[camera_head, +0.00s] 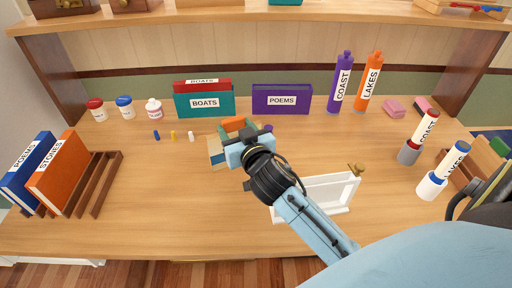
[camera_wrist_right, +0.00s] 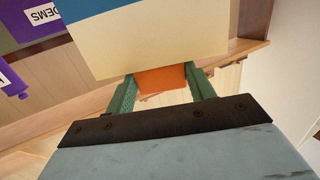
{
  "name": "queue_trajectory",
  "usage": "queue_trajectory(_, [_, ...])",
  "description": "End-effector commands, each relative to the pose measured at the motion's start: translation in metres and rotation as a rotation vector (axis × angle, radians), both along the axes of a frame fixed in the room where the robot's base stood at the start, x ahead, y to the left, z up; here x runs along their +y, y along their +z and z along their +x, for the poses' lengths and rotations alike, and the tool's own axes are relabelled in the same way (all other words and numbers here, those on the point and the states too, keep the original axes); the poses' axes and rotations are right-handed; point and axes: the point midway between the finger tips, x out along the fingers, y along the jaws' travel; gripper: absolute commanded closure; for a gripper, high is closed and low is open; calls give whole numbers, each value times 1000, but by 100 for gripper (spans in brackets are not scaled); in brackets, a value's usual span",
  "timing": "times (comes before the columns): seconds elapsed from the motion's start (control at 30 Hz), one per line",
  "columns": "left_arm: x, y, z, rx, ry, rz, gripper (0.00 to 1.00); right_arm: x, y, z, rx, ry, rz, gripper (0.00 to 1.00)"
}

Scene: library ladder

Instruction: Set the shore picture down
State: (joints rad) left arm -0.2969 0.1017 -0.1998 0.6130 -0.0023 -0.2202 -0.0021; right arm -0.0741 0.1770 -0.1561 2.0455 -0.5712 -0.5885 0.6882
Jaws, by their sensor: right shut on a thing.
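The shore picture (camera_wrist_right: 150,45), a card with a blue band above a cream band, fills the upper middle of the right wrist view. An orange tab (camera_wrist_right: 163,79) sits at its edge, between the green fingers of my right gripper (camera_wrist_right: 164,84), which is shut on it. In the head view my right gripper (camera_head: 238,129) is over the middle of the desk, and it hides much of the picture (camera_head: 214,150). I cannot tell whether the picture touches the desk. My left gripper is not in view.
A white frame tray (camera_head: 345,207) lies on the desk (camera_head: 130,220) right of my wrist, partly behind my arm. Boats (camera_head: 205,104) and Poems (camera_head: 282,99) books stand behind. Small coloured pegs (camera_head: 174,135) stand left of the gripper. The front left desk is clear.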

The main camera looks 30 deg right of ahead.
Motion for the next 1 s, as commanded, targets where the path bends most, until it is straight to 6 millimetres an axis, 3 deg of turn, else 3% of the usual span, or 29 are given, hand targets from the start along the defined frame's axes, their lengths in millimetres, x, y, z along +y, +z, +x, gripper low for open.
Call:
queue_trajectory(0.03, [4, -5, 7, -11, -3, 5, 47, 0, -13, 0, 3, 0, 1, 84])
queue_trajectory(0.17, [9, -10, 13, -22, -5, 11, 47, 0, -30, 0, 1, 0, 0, 84])
queue_trajectory(0.37, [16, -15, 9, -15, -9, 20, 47, 0, -45, 0, 2, 0, 0, 84])
queue_trajectory(0.53, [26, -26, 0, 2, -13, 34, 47, 0, -71, -1, 3, 0, 1, 84])
queue_trajectory(0.7, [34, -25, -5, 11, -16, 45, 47, 0, -72, 0, 1, 1, 2, 84])
queue_trajectory(0.97, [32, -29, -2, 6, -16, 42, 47, 0, -76, 0, 1, 0, 2, 84])
queue_trajectory(1.0, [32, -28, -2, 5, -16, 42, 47, 0, -76, -1, 2, 0, 1, 41])
